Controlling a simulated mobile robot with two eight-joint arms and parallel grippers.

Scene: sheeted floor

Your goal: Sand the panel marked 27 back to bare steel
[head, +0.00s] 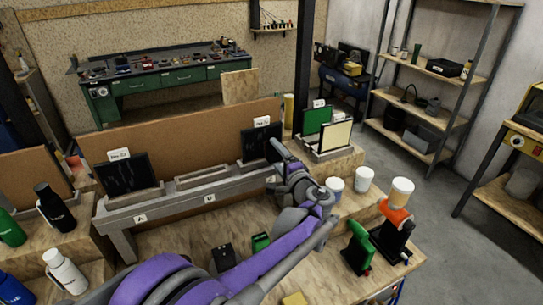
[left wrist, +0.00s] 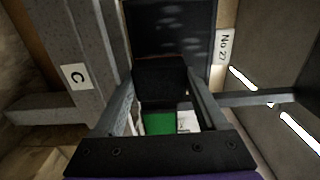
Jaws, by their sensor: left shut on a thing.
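The panel marked 27 (left wrist: 172,28) is dark with faint pale smudges. It stands upright at the rack's C end, its "No 27" label (left wrist: 222,47) beside it; in the head view this dark panel (head: 259,139) is partly behind my gripper. My left gripper (left wrist: 160,95) is shut on a dark block (left wrist: 160,72), held in front of the panel's lower part. I cannot tell whether the block touches the panel. In the head view my left gripper (head: 279,151) reaches the rack's right end. My right gripper is not in view.
A second dark panel (head: 127,175) stands at the grey rack's (head: 165,204) A end. Green and cream panels (head: 334,137) stand at right.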

